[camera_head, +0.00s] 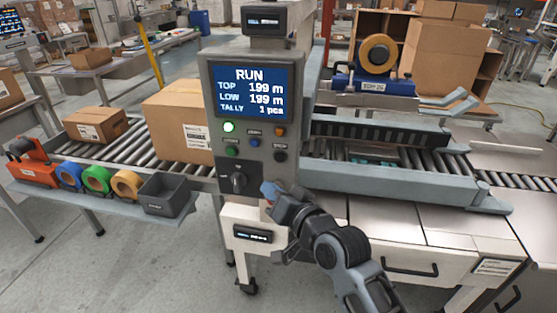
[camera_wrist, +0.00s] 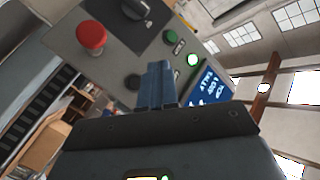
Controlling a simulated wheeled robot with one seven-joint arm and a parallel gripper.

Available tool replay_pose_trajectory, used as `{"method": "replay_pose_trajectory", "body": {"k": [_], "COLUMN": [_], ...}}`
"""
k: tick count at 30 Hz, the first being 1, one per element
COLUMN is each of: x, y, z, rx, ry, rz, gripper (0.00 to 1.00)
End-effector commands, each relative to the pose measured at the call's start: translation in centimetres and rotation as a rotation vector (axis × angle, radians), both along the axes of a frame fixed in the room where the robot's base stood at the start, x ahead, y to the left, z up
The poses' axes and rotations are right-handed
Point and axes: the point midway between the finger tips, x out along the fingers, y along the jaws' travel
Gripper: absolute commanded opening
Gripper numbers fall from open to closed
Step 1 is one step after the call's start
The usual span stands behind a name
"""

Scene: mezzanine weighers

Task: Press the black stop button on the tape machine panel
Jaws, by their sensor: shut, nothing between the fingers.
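The tape machine panel (camera_head: 213,85) is a grey box with a lit screen (camera_head: 250,91) reading RUN, 199 m and 1 pcs. The black stop button (camera_head: 280,156) sits at the panel's lower right, under an orange button (camera_head: 280,131). My gripper (camera_head: 268,188) is shut and empty, low in front of the panel, below the stop button in the picture. In the wrist view its blue fingers (camera_wrist: 159,66) point at the panel, and the black button (camera_wrist: 132,82) shows just left of them. Whether the fingertips touch the panel cannot be told.
A red mushroom button (camera_wrist: 92,37), a black rotary knob (camera_head: 239,182), a green button (camera_head: 233,150) and a lit green lamp (camera_head: 228,127) are close by. A carton (camera_head: 178,120) stands on the rollers left of the panel. A shelf with tape rolls (camera_head: 97,180) juts out below.

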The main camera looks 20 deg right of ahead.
Motion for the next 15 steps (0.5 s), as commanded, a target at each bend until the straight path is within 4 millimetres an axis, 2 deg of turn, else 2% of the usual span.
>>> {"method": "replay_pose_trajectory", "body": {"k": [15], "x": [5.2], "y": [-3.8], "z": [-0.3], "rx": [0.0], "ry": [-0.002], "rz": [0.0], "gripper": [0.0]}}
